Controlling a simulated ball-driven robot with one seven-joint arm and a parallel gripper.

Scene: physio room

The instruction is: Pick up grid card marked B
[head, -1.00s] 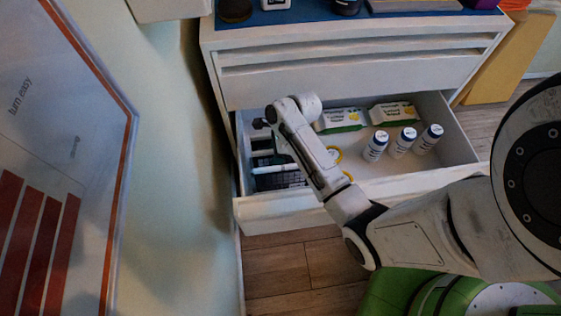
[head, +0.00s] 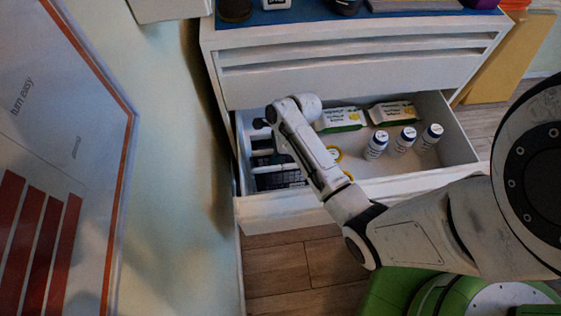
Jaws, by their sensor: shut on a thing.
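My arm reaches over the open lower drawer from the right. My gripper (head: 264,122) is at the wrist end above the drawer's left part, and its fingertips are largely hidden by my own arm. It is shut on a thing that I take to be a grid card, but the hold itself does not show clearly. A dark gridded surface (head: 279,179) shows in the drawer's left front part, below my wrist. I cannot read a letter B on it, nor tell whether it is a card or mesh.
The wall and a framed poster (head: 65,130) are close on the left. Small items stand on the cabinet's blue top.

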